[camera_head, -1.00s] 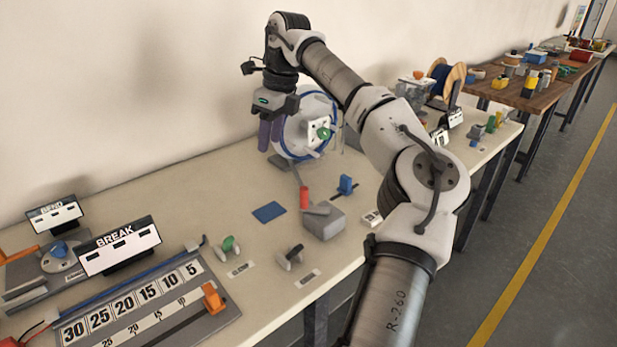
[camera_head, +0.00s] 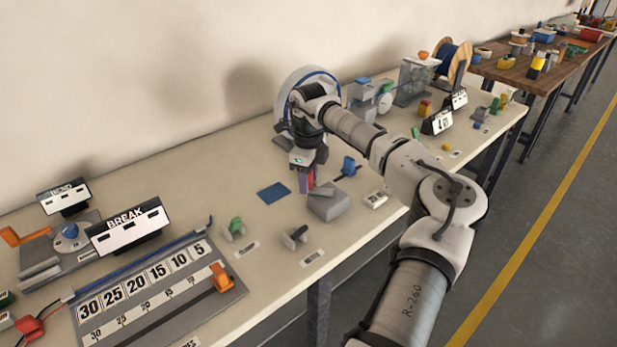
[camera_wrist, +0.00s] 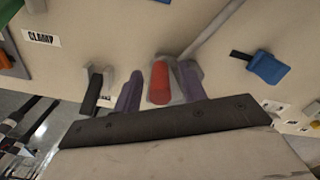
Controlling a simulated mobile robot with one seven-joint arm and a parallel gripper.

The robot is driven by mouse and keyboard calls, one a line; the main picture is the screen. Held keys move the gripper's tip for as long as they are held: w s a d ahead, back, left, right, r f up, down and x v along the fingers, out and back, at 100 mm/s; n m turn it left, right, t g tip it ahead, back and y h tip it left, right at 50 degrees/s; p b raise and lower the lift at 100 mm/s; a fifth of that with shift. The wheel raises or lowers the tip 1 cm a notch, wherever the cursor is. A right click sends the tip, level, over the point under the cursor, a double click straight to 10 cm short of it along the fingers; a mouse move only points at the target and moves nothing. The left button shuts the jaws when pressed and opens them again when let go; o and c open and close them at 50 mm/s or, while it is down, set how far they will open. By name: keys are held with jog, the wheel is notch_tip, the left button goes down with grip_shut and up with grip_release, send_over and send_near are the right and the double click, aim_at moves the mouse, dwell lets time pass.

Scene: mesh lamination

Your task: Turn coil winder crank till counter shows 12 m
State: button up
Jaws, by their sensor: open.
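The coil winder (camera_head: 290,85) is a pale disc with a blue rim at the back of the bench, partly hidden behind my arm. Its red crank handle (camera_wrist: 159,82) sits between the two purple fingers of my gripper (camera_wrist: 160,84) in the wrist view, on or beside a grey part. A grey rod (camera_wrist: 212,32) runs up from there. In the head view my gripper (camera_head: 303,183) points down just left of a grey block (camera_head: 328,203), with only a little red showing. The fingers are open, one on each side of the handle. I cannot make out a counter reading.
A blue pad (camera_head: 273,193) lies left. The BREAK sign (camera_head: 128,226) and a numbered scale board (camera_head: 150,290) fill the near left.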

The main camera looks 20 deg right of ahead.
jog(key=shift+f, duration=0.6)
jog(key=c, duration=0.8)
jog(key=shift+c, duration=0.2)
jog(key=shift+w, duration=0.1)
